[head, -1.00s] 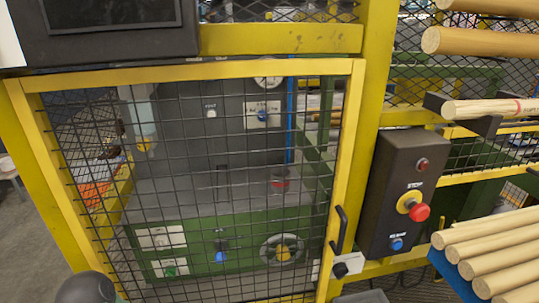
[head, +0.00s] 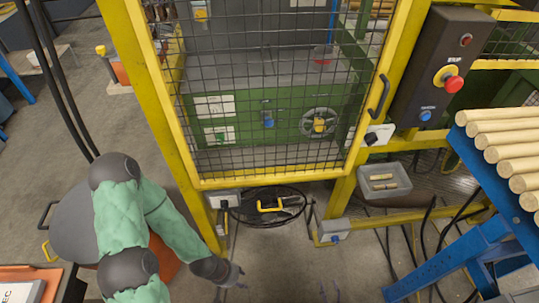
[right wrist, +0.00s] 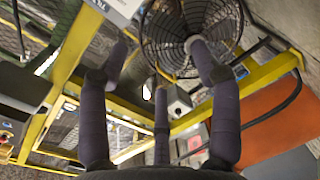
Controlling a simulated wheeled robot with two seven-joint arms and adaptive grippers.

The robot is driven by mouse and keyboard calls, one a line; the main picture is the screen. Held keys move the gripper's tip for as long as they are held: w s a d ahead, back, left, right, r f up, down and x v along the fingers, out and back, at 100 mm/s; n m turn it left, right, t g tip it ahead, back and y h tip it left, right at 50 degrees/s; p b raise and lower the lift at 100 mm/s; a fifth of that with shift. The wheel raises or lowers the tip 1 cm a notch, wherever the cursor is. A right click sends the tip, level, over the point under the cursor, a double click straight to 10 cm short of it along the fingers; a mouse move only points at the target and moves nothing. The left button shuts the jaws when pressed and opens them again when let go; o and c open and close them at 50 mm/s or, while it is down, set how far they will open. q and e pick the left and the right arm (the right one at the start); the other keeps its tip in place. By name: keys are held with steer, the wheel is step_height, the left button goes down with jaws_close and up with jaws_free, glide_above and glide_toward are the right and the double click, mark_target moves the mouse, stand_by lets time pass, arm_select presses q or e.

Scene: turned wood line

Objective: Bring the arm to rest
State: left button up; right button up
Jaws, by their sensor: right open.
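The mesh door (head: 270,100) of the machine cage is closed. A control box (head: 440,70) with a red button is at its right. A grey bin (head: 384,171) holds short wood pieces. A blue rack (head: 490,180) carries several dowels at the right. Open floor lies at the left.

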steer(key=w+a+r+m+g+y+p, duration=0.1)
steer(key=w+r+m+g+p, duration=0.2)
steer(key=w, duration=0.4)
steer(key=w+a+r+m+g+y, duration=0.1)
steer(key=w+r+m+g, duration=0.3)
steer(key=w+r+m, duration=0.15)
steer(key=a+r+m+g+p, duration=0.2)
steer(key=a+r+m+g, duration=0.3)
steer(key=r, duration=0.4)
steer(key=s+a+r+m+g+p, duration=0.1)
steer(key=s+a+r+m+g, duration=0.1)
steer(key=s+a+r, duration=0.2)
steer(key=s+a+r+m+g, duration=0.2)
steer(key=s+a+r, duration=0.3)
steer(key=s+r, duration=0.5)
step_height(320, 180, up, 3)
steer(key=shift+s+a+m+g+y+p, duration=0.3)
steer(key=shift+s+m+g+p, duration=0.1)
steer(key=shift+m, duration=0.15)
